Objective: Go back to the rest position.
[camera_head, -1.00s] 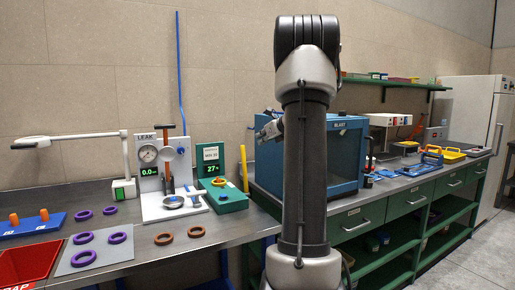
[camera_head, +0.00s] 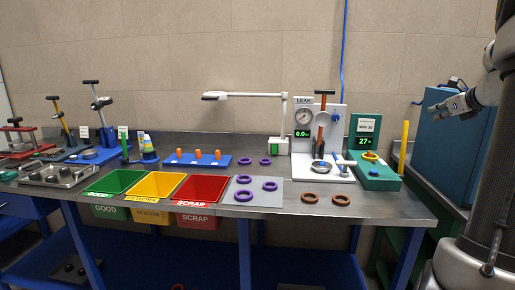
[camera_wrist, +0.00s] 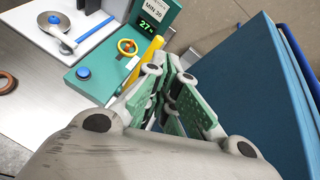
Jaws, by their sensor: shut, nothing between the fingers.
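My gripper (camera_head: 447,109) is at the right of the head view, held in the air in front of the blue cabinet (camera_head: 455,140) and above the bench. It is shut and empty. In the wrist view the green-padded fingers of my gripper (camera_wrist: 170,103) are close together with nothing between them. Beyond the fingers, the wrist view shows the green tester (camera_wrist: 120,50) with its yellow ring and blue button, and the blue cabinet (camera_wrist: 255,90) on the right. My arm stands at the right edge of the head view.
The steel bench (camera_head: 270,213) carries the leak tester (camera_head: 320,140), a grey mat (camera_head: 252,200) with purple rings, and two brown rings (camera_head: 310,198). Green (camera_head: 118,183), yellow (camera_head: 157,187) and red (camera_head: 203,190) bins are at its front. A yellow post (camera_head: 404,145) stands near my gripper.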

